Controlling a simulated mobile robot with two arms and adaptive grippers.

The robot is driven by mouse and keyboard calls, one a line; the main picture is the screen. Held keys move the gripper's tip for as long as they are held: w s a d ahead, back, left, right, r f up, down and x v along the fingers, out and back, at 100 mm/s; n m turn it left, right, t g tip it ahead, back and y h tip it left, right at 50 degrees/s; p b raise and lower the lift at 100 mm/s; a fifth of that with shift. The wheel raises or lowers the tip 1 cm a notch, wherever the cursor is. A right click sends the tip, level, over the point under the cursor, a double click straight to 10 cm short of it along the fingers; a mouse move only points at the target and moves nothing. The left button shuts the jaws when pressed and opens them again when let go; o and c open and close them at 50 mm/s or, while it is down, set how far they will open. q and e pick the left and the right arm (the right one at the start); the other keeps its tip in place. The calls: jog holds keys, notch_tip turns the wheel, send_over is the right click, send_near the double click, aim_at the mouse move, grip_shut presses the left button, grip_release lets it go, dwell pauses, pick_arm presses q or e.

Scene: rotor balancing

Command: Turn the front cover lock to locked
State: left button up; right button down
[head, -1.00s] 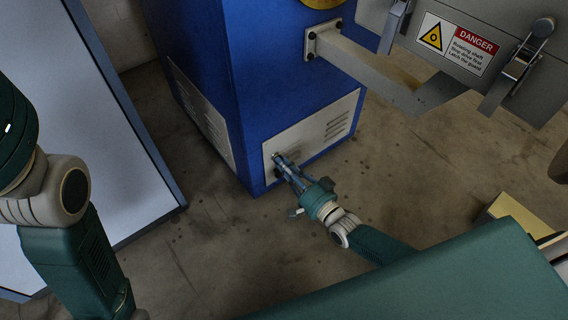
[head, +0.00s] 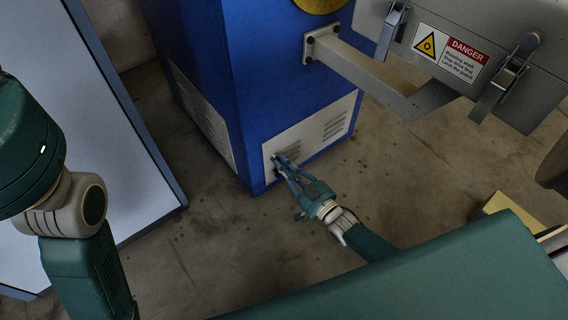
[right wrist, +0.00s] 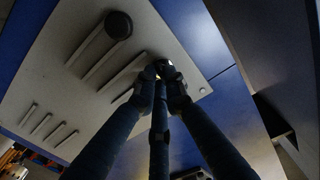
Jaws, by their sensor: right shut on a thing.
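The front cover (head: 306,133) is a pale louvred panel low on the blue machine cabinet. It also shows in the right wrist view (right wrist: 90,58), with several slots and a dark round knob (right wrist: 118,25). My right gripper (head: 281,163) is at the cover's lower left corner. In the right wrist view its fingertips (right wrist: 163,72) are closed together on the small front cover lock (right wrist: 163,66), of which only a bright bit shows between them. The lock's angle is hidden. My left arm enters at the left of the head view; its gripper is out of frame.
The blue cabinet (head: 275,60) stands in the middle. A grey bracket arm (head: 370,72) and a guard with latches and a danger sign (head: 450,52) overhang at the upper right. A pale panel (head: 90,130) stands at left. The floor around the cabinet's base is open.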

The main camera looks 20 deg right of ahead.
jog(key=shift+n, duration=1)
jog(key=c, duration=1.8)
grip_release()
jog(key=v, duration=1.2)
